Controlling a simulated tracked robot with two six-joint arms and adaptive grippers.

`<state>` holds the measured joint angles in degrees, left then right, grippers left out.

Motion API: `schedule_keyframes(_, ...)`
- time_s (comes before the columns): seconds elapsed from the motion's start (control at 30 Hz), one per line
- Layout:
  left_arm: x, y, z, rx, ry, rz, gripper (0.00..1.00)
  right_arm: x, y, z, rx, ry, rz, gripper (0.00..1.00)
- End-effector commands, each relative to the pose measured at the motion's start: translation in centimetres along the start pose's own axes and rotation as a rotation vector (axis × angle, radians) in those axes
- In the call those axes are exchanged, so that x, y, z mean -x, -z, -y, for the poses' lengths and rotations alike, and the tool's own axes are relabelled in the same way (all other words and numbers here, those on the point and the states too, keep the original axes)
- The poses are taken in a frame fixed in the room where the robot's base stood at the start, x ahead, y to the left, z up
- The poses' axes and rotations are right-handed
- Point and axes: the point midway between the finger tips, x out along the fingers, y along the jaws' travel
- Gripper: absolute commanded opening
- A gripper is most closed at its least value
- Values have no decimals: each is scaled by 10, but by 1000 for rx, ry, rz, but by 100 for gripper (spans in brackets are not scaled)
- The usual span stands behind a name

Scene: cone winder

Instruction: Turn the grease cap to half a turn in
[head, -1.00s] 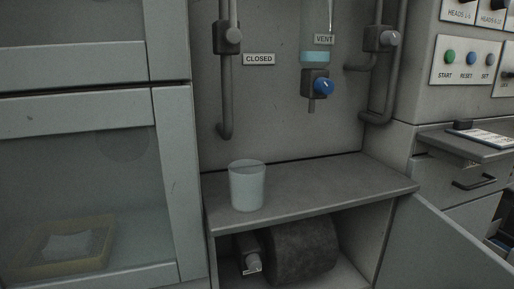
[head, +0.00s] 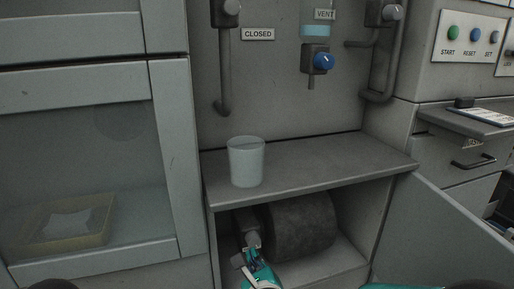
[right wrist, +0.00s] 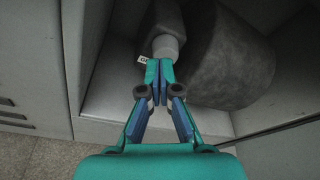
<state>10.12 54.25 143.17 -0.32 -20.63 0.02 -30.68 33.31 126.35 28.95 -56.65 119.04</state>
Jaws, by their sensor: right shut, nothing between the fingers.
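The grease cap (head: 253,240) is a small pale grey knob on a dark fitting inside the open lower compartment, left of a dark roller. In the right wrist view the cap (right wrist: 165,47) is just beyond the fingertips, with a small white label beside it. My right gripper (head: 252,256) is just in front of the cap and partly covers it. In the right wrist view my right gripper (right wrist: 159,66) has its fingertips together with nothing between them. I cannot tell whether the tips touch the cap. My left gripper is not in view.
The dark roller (head: 303,228) sits close on the right of the cap. A shelf (head: 340,160) with a pale cup (head: 246,163) is above. An open door (head: 440,235) stands at right. A blue valve knob (head: 324,62) is on the wall.

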Motion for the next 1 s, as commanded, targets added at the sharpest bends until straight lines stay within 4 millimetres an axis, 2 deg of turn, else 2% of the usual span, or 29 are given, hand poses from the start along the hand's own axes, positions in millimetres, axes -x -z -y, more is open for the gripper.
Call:
schedule_keyframes(0.23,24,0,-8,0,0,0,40,-28,-10,2,3,-1,-3,0)
schedule_keyframes(0.3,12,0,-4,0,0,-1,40,-37,-6,-2,1,-1,0,0)
schedule_keyframes(0.5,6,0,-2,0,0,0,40,-53,-11,-1,3,-1,-2,0)
schedule_keyframes(1.0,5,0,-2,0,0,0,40,-58,-13,0,5,-2,-3,0)
